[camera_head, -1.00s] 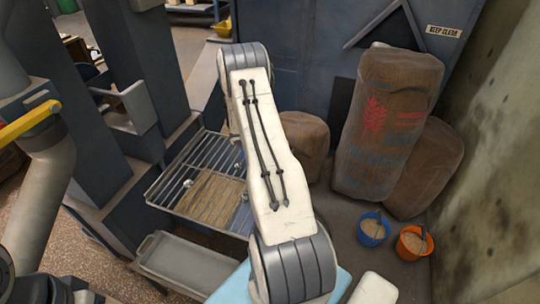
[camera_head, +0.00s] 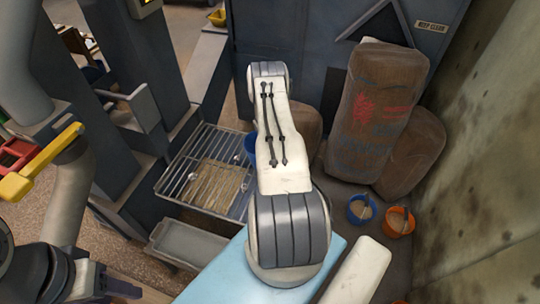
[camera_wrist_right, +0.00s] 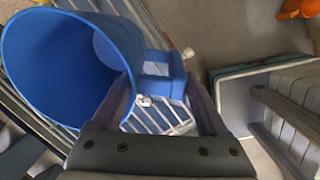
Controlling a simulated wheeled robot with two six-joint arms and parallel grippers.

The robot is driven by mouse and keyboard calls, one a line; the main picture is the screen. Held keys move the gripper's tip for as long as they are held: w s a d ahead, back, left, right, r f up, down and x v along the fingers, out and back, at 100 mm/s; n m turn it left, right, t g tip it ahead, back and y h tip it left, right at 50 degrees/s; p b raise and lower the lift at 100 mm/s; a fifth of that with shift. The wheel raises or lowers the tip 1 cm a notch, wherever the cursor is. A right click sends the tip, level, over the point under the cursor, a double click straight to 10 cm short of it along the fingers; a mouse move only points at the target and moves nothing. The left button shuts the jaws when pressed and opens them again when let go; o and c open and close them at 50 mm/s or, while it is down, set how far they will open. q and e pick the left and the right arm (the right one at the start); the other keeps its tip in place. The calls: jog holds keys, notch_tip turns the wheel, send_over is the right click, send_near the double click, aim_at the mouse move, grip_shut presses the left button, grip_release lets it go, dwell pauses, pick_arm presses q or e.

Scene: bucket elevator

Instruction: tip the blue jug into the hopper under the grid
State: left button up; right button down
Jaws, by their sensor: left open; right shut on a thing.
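The blue jug (camera_wrist_right: 60,60) fills the left of the right wrist view, its mouth towards the camera and its visible inner wall bare. My right gripper (camera_wrist_right: 160,92) is shut on its handle (camera_wrist_right: 160,78). In the head view only a sliver of the jug (camera_head: 250,145) shows beside my right arm, which hides the right gripper. The jug is over or near the far right part of the metal grid (camera_head: 185,187); its exact tilt and height are unclear. Tan grain in the hopper (camera_head: 218,185) shows under the bars. My left gripper (camera_head: 118,289) is open and empty at the lower left.
A grey tray (camera_head: 188,243) lies in front of the grid. Brown sacks (camera_head: 375,110) lean at the back right. A small blue bucket (camera_head: 361,209) and an orange bucket (camera_head: 398,222) stand on the floor before them. A yellow bar (camera_head: 40,165) is near my left arm. A stained wall bounds the right.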

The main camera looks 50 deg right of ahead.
jog(key=shift+d+f+y+b, duration=0.15)
jog(key=shift+f+y+b, duration=0.15)
jog(key=shift+f+b, duration=0.15)
jog(key=shift+t+y+b, duration=0.3)
jog(key=shift+b, duration=0.15)
jog(key=shift+r+p, duration=1.15)
jog(key=shift+r, duration=1)
